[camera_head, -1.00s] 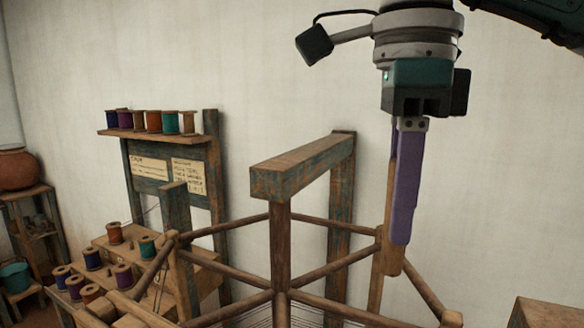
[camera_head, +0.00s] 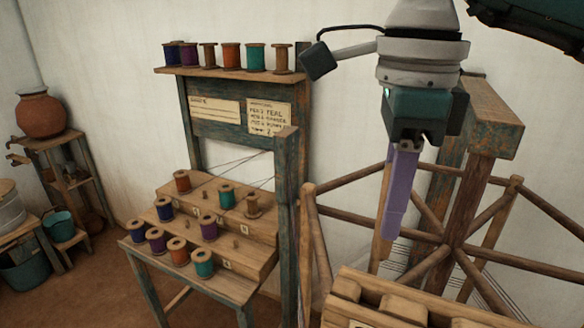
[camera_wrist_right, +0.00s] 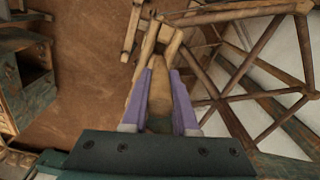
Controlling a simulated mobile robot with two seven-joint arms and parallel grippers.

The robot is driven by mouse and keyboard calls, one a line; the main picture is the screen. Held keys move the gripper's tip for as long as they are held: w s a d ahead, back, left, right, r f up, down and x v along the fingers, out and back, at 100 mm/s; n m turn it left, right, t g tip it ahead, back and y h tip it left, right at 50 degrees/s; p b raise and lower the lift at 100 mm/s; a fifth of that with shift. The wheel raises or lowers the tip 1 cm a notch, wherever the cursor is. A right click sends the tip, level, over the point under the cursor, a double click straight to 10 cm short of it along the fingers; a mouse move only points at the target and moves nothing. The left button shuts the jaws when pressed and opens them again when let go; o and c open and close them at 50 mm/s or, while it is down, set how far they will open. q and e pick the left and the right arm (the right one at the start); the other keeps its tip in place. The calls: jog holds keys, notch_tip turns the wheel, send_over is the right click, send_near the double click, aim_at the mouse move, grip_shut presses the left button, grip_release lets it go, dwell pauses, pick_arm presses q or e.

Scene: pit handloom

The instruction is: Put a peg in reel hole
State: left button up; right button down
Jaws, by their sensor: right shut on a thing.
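My right gripper (camera_head: 388,240) points down in the head view, its purple fingers shut on a plain wooden peg (camera_head: 380,232). The peg shows as a tan piece between the fingers in the right wrist view (camera_wrist_right: 161,98); the near finger hides much of it in the head view. The wooden reel (camera_head: 458,215), with crossing spokes and bars, stands at the right, partly behind the gripper. I cannot make out a hole in it or tell whether the peg touches it. My left gripper is not in view.
A wooden rack with thick rounded pieces (camera_head: 400,308) is at the bottom, below the gripper. A stepped spool stand (camera_head: 240,262) with coloured spools is left of centre, with a spool shelf (camera_head: 235,72) above. A clay pot (camera_head: 40,115) stands far left. Bare floor (camera_head: 95,270) shows lower left.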

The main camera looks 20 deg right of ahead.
aim_at(384, 243)
jog(key=shift+f, duration=0.1)
jog(key=shift+f+b, duration=0.45)
jog(key=shift+f, duration=0.15)
jog(key=shift+f+b, duration=1.2)
jog(key=shift+f, duration=0.7)
notch_tip(384, 243, down, 5)
jog(key=b, duration=0.5)
jog(key=shift+f, duration=0.15)
jog(key=c, duration=0.9)
grip_release()
jog(key=o, duration=0.7)
